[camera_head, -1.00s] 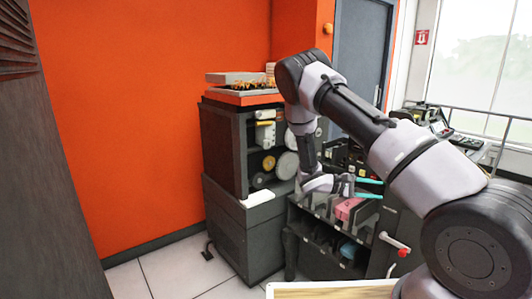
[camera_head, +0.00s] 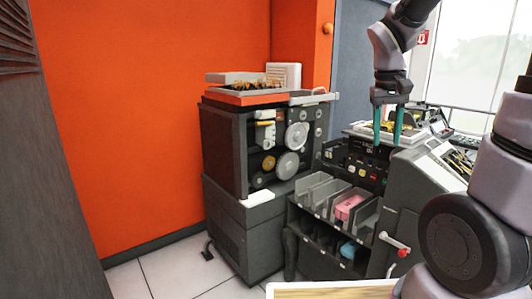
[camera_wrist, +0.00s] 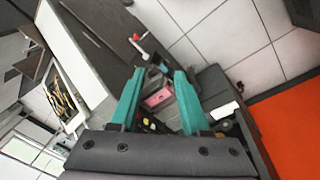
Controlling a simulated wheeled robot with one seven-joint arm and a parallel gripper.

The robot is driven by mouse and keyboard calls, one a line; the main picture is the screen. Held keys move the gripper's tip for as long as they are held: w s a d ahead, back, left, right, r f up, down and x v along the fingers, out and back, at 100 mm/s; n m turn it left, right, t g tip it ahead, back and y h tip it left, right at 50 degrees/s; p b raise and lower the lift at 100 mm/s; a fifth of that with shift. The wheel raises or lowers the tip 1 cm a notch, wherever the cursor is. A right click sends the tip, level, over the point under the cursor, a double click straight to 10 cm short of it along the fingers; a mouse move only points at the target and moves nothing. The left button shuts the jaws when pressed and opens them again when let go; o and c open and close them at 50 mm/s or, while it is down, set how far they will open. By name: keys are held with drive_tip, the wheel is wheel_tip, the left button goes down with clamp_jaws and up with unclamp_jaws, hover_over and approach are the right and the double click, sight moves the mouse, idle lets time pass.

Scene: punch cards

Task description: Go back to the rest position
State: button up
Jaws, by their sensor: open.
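My gripper (camera_head: 387,122) hangs with its two teal fingers pointing down, apart and empty, above the black machine on the right in the head view. In the wrist view the fingers of my gripper (camera_wrist: 158,98) are spread with nothing between them. Part of my arm is cut off by the top and right edges of the head view.
A dark machine with reels (camera_head: 222,150) stands against the orange wall (camera_head: 150,110). A grey slotted rack (camera_head: 312,190) holds a pink block (camera_head: 348,207), also in the wrist view (camera_wrist: 158,97). A red-knobbed lever (camera_head: 403,252) sticks out at lower right. The tiled floor is clear at left.

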drive_tip(key=s+a+r+m+t+y, duration=0.2)
drive_tip(key=s+a+r+t, duration=0.3)
drive_tip(key=s+r, duration=0.4)
drive_tip(key=shift+a+r+t+y, duration=0.15)
drive_tip(key=shift+r+t+y, duration=0.45)
drive_tip(key=shift+y, duration=0.2)
drive_tip(key=shift+s, duration=0.1)
